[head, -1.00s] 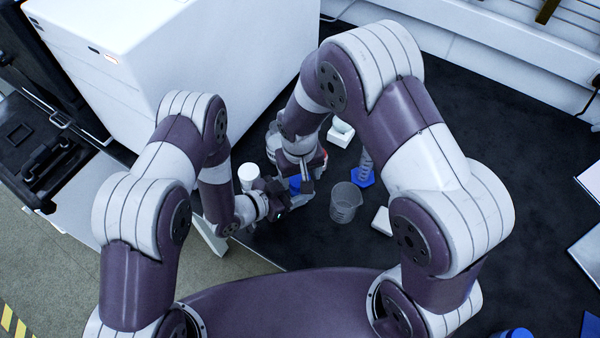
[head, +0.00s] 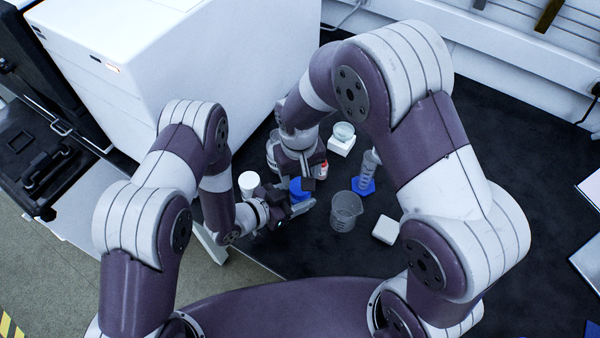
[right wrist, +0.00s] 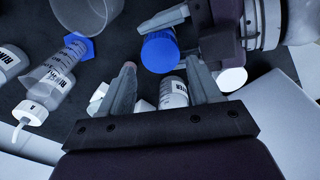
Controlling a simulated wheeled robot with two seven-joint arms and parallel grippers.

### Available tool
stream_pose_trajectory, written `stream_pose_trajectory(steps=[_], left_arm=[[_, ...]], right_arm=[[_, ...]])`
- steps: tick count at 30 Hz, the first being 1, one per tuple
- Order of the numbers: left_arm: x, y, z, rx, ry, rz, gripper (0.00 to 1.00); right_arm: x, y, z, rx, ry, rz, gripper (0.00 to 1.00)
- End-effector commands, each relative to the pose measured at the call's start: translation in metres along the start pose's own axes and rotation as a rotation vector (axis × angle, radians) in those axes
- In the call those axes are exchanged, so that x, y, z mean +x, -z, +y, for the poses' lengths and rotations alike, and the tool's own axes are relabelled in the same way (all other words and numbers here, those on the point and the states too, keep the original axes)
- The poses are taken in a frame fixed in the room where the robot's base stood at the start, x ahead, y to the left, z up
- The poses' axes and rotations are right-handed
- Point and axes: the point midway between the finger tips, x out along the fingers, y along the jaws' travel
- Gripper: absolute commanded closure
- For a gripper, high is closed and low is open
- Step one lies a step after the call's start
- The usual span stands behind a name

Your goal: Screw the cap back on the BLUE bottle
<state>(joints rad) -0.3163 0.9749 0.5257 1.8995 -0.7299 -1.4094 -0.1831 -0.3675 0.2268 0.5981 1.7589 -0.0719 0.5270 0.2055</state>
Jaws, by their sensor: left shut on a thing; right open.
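A ribbed blue cap (head: 300,189) shows in the head view beside the left gripper's jaws. It is large in the right wrist view (right wrist: 160,52), its flat top facing my right gripper. My left gripper (head: 292,207) is shut on the blue-capped thing; its metal finger (right wrist: 164,18) lies beside the cap in the right wrist view. The bottle body under the cap is hidden, so I cannot tell how the cap is seated. My right gripper (right wrist: 161,88) is open, its fingers apart and empty, just off the cap.
A beaker (head: 346,208), a graduated cylinder (head: 369,165) and a white block (head: 385,230) stand right of the grippers. A white-topped container (head: 249,180) stands left. A labelled bottle (right wrist: 173,93) shows behind the right fingers. A large white machine (head: 170,60) blocks the back left. The dark bench is clear at right.

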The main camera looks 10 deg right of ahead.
Motion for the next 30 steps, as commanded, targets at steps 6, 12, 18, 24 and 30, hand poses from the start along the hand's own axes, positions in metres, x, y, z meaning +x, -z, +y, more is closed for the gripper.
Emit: stream_pose_trajectory(steps=[6,12,18,24,30], left_arm=[[0.000,0.000,0.000,0.000,0.000,0.001,1.00],[0.000,0.001,0.000,0.000,0.000,0.001,1.00],[0.000,0.001,0.000,0.000,0.000,0.001,1.00],[0.000,0.001,0.000,0.000,0.000,0.001,1.00],[0.000,0.001,0.000,0.000,0.000,0.001,1.00]], right_arm=[[-0.031,0.000,-0.001,-0.246,0.004,-0.004,0.36],[-0.031,0.000,-0.001,-0.257,0.004,-0.007,0.36],[-0.021,-0.001,0.000,-0.256,0.004,-0.010,0.36],[0.012,-0.001,-0.001,-0.255,0.003,-0.010,0.36],[0.039,-0.001,-0.001,-0.255,0.004,-0.009,0.36]])
